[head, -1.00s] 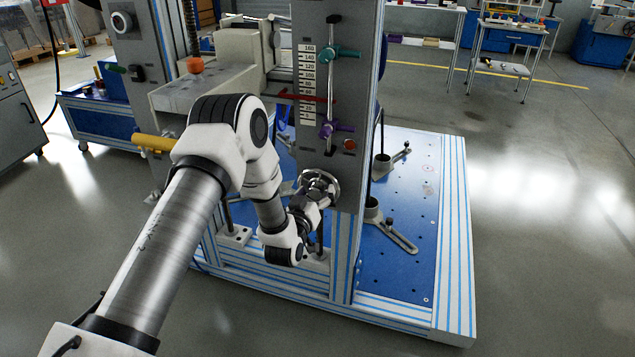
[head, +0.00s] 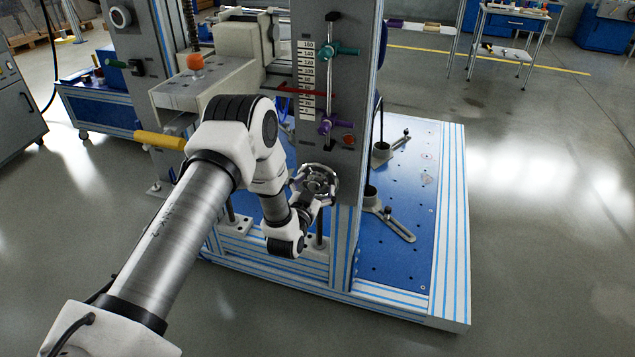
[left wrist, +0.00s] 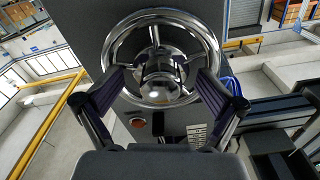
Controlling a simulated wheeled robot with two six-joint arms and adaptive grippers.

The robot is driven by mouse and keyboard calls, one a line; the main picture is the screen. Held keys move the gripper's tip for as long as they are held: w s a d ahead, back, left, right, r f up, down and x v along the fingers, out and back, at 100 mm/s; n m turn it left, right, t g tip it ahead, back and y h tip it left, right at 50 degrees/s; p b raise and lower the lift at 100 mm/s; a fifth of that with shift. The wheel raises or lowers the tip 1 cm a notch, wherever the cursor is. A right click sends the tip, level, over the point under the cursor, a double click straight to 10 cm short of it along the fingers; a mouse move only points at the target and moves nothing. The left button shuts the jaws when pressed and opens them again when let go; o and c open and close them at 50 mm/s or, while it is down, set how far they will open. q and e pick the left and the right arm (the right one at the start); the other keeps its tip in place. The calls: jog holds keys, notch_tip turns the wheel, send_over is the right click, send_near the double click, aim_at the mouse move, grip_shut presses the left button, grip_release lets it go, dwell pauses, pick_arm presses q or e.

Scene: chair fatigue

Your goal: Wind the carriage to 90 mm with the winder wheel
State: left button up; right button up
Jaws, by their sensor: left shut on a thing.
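The shiny winder wheel (head: 320,182) is on the lower front of the grey column (head: 345,165). It fills the top of the left wrist view (left wrist: 160,60), with spokes and a round hub. My left gripper (head: 308,186) is shut on the wheel; in the left wrist view its two dark-padded fingers (left wrist: 160,88) lie at both sides of the rim. The white scale (head: 306,70) stands above the wheel, and a red pointer (head: 312,92) crosses its lower half. The exact reading is too small to tell. The carriage is not clearly identifiable. My right gripper is not in view.
A teal clamp (head: 340,51) and a purple clamp (head: 329,124) sit beside the scale, with a red button (head: 348,140) below. A yellow handle (head: 160,140) juts out at left. The blue base plate (head: 395,225) carries slotted brackets. Floor at right is clear.

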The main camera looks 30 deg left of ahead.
pick_arm(q)
jog(key=shift+d+r, duration=0.1)
jog(key=p+v, duration=0.2)
jog(key=v, duration=0.3)
jog(key=shift+s, duration=0.35)
jog(key=shift+f, duration=0.2)
jog(key=shift+f+n+b, duration=0.1)
jog(key=shift+n+b, duration=0.2)
jog(key=shift+n, duration=0.3)
jog(key=n+b, duration=0.2)
jog(key=n, duration=0.2)
jog(key=shift+f, duration=0.1)
jog(key=shift+n+b, duration=0.35)
jog(key=shift+n, duration=1.25)
jog(key=shift+r, duration=0.3)
